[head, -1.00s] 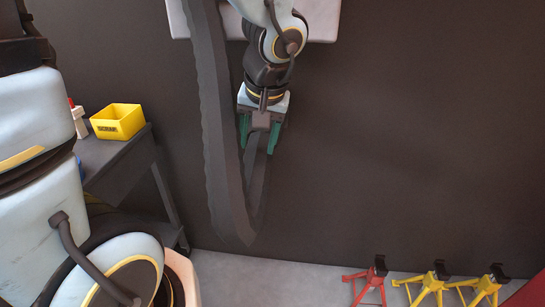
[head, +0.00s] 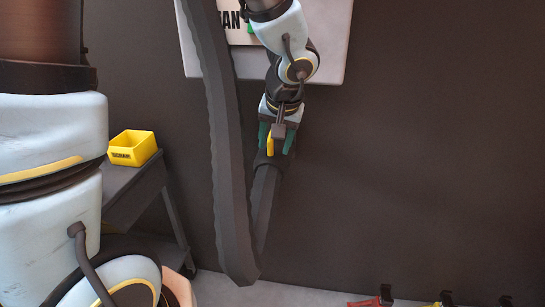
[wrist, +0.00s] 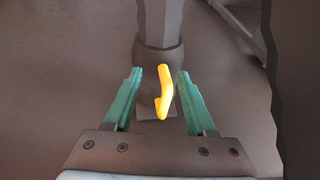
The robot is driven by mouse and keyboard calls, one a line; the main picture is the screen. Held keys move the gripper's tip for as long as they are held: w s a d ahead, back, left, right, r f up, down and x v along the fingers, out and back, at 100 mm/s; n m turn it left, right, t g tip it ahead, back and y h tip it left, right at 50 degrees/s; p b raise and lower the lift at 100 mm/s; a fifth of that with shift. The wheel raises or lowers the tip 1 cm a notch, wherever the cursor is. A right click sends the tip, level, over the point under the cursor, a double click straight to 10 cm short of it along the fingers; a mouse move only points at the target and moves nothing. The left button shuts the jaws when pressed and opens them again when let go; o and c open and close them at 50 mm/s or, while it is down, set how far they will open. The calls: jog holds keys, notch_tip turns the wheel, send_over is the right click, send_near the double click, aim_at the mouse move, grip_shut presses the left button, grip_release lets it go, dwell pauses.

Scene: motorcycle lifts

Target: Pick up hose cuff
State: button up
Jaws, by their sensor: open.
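The hose cuff (head: 265,162) is a dark collar at the upturned end of the thick dark hose (head: 238,215), with a yellow curved lever (head: 270,146) on it. In the wrist view the cuff (wrist: 150,62) and the bright yellow lever (wrist: 164,92) lie between my green fingers. My gripper (head: 276,151) points down at the cuff in the head view. In the wrist view my gripper (wrist: 160,74) is open, with a visible gap on either side of the lever. I cannot tell how deep the cuff sits between the fingers.
The hose's other limb hangs close left of my arm and fills the right edge of the wrist view. A pale wall panel (head: 332,45) is behind my arm. A yellow bin (head: 133,148) stands on a dark bench at left. Jack stands (head: 385,297) sit at lower right.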

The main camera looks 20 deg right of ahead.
aim_at(274, 152)
jog(key=w, duration=0.3)
jog(key=shift+w+d+f+p, duration=0.1)
jog(key=shift+f+p, duration=0.25)
jog(key=shift+f, duration=0.05)
jog(key=shift+w+f, duration=0.1)
jog(key=shift+f, duration=0.05)
jog(key=shift+c, duration=0.4)
grip_shut()
dwell(0.5)
